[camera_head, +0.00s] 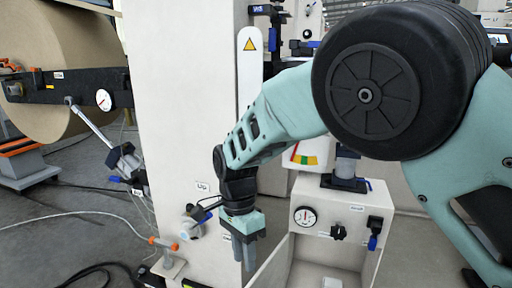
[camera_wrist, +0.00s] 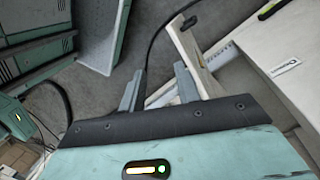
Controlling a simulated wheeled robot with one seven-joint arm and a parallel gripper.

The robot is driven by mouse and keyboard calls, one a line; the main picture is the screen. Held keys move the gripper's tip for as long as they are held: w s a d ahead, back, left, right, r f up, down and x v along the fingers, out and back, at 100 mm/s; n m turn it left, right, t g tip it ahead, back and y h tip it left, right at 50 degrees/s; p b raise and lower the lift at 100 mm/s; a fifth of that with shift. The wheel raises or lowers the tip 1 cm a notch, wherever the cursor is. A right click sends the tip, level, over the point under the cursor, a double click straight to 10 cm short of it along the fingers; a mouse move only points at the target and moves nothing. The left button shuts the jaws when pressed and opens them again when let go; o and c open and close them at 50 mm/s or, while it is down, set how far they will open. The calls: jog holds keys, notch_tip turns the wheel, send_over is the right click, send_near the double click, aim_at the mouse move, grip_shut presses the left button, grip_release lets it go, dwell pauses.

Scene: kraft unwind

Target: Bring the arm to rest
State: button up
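My arm reaches in from the right of the head view, bends over, and hangs its gripper (camera_head: 245,252) down in front of the cream machine column. The fingers point downward and hold nothing that I can see. In the wrist view my gripper (camera_wrist: 160,92) shows two grey fingers standing apart, with grey floor and a black cable visible between and beyond them. The gripper is left of an open cream bin (camera_head: 325,262) below a panel with a round gauge (camera_head: 306,216).
A large brown kraft roll (camera_head: 62,60) stands at the left, with a black bar and gauge (camera_head: 102,99). A small orange-ended fitting (camera_head: 163,243) is left of my gripper. Cables and hoses run over the grey floor (camera_head: 75,215). The cream column (camera_head: 185,100) stands close behind the gripper.

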jog(key=s+d+r+n+t+y, duration=0.1)
jog(key=s+d+r+n, duration=0.3)
jog(key=s+d+n, duration=0.6)
jog(key=s+d+r+n+t, duration=0.1)
jog(key=s+d+r+n, duration=0.2)
jog(key=s+d+n, duration=0.75)
jog(key=s+a+r+m+p, duration=0.1)
jog(key=r+p, duration=1.3)
jog(key=s+a+r+m+p, duration=0.1)
jog(key=a+r+p, duration=0.1)
jog(key=r+p, duration=1.2)
jog(key=shift+a+r, duration=0.2)
jog(key=shift+r, duration=0.15)
jog(key=shift+w+a, duration=0.1)
jog(key=shift+w, duration=0.05)
